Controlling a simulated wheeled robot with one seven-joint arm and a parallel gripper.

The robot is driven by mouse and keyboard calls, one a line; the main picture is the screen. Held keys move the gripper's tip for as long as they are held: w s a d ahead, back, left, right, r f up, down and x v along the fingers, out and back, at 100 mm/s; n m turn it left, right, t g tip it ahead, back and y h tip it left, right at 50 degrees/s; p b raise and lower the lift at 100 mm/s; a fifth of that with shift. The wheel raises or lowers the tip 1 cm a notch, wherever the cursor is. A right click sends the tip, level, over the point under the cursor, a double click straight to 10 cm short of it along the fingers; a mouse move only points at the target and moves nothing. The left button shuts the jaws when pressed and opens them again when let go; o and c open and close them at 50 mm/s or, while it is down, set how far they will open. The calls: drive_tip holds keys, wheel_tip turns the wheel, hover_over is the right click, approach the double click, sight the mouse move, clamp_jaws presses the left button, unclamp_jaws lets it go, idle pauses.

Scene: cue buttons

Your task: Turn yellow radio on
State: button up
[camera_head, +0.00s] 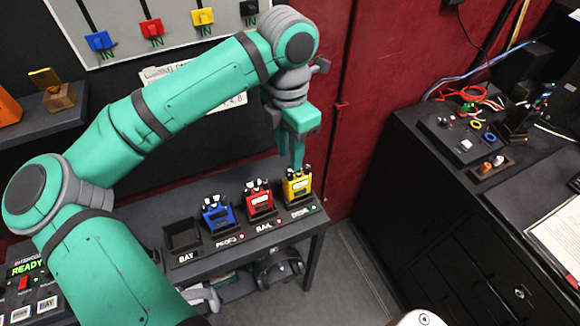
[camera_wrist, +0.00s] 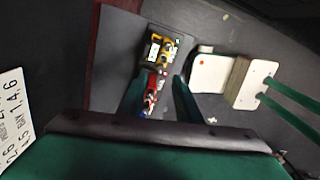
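The yellow radio (camera_head: 297,186) stands upright in the rightmost slot of a dark shelf (camera_head: 222,262), beside the red radio (camera_head: 259,200) and the blue radio (camera_head: 217,214). Dark knobs with white marks show on its top; their setting is too small to read. My gripper (camera_head: 290,157) points down just above and slightly behind the yellow radio, apart from its body as far as I can see. In the wrist view the two fingers (camera_wrist: 159,80) are spread with nothing gripped, and the yellow radio (camera_wrist: 157,49) shows beyond the tips, the red radio (camera_wrist: 150,90) nearer.
An empty slot marked BAY (camera_head: 184,238) is at the shelf's left. A wall panel (camera_head: 180,30) with coloured switches hangs behind my arm. A black cabinet (camera_head: 455,215) with cables and a paper stands right, past a gap of floor. Headphones (camera_head: 279,270) hang below the shelf.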

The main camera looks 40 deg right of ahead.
sight(290, 174)
drive_tip(key=shift+s+f, duration=0.1)
drive_tip(key=shift+f, duration=2.9)
clamp_jaws()
